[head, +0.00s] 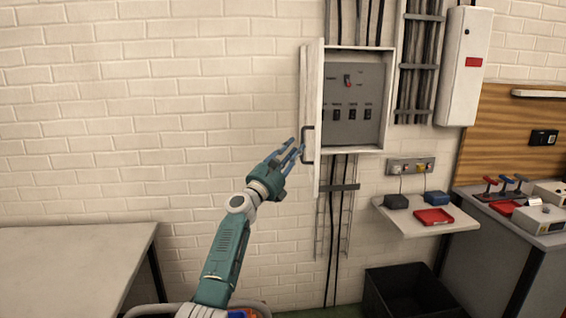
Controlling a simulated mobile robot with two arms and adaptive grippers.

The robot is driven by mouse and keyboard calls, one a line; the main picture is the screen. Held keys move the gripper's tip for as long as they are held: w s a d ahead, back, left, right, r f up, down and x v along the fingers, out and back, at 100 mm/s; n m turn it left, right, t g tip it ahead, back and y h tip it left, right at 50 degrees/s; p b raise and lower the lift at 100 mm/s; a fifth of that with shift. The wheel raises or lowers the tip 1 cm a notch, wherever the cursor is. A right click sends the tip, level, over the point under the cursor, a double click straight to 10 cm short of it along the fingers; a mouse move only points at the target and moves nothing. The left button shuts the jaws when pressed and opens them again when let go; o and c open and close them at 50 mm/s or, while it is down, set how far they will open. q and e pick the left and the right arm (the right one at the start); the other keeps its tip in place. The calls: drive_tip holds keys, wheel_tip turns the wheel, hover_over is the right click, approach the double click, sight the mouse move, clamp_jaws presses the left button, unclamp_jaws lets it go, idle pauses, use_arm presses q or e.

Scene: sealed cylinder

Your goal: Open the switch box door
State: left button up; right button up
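The switch box (352,100) is mounted on the white brick wall, right of the middle. Its door (312,80) stands swung open to the left, seen nearly edge-on, so the grey panel (372,78) with a red switch and several black switches shows. The dark door handle (309,144) is on the lower part of the door. My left gripper (297,147) is just left of the handle, with its blue fingers apart and pointing toward it. Whether a fingertip touches the handle cannot be told. My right gripper is out of view.
A closed white box (466,70) hangs to the right. Below are a small shelf (440,222) with a red tray, a black bin (412,292), and a bench with levers (505,183). A bare table (75,260) stands at the left. The wall left of the door is clear.

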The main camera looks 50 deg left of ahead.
use_arm(q)
drive_tip(key=v, duration=0.7)
idle(0.4)
